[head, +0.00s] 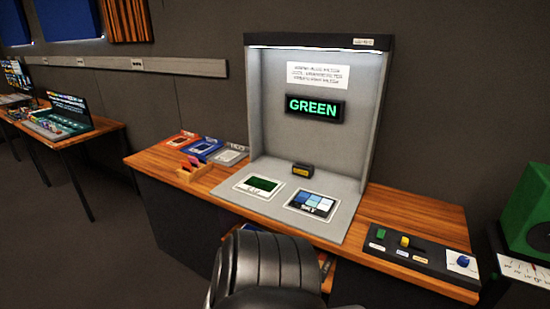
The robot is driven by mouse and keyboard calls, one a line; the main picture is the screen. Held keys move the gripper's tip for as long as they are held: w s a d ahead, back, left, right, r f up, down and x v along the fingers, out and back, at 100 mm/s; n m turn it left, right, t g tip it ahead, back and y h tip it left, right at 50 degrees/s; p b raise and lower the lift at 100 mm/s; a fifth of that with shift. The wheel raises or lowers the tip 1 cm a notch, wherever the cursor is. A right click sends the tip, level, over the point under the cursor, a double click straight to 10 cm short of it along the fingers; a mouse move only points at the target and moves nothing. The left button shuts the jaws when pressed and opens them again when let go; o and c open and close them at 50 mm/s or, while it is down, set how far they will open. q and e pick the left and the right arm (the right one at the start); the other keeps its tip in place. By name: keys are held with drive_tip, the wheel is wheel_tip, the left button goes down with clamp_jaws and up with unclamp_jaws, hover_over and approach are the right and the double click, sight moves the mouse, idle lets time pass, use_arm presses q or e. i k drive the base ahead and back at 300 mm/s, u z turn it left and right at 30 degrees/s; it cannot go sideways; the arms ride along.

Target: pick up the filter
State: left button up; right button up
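No piece is clearly marked as the filter. A small wooden rack (194,172) stands at the left front of the wooden desk and holds small upright coloured pieces (194,162), reddish and pink, that may be filters. They are too small to tell apart. A grey viewing booth (281,127) stands on the desk with a lit sign (315,106) reading GREEN. On its floor are a card with a dark green patch (259,186), a card with blue and white patches (312,204) and a small black box with a yellow label (302,170). Neither gripper can be made out.
Red, blue and grey trays (204,147) lie left of the booth. A control panel (420,249) with green, yellow and blue controls lies at the right. A large black ribbed object (266,266) rises at the bottom centre, before the desk. A second table (65,140) stands far left.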

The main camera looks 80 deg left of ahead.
sight(194, 162)
drive_tip(key=u, duration=2)
drive_tip(key=k, duration=0.1)
drive_tip(key=u, duration=1.25)
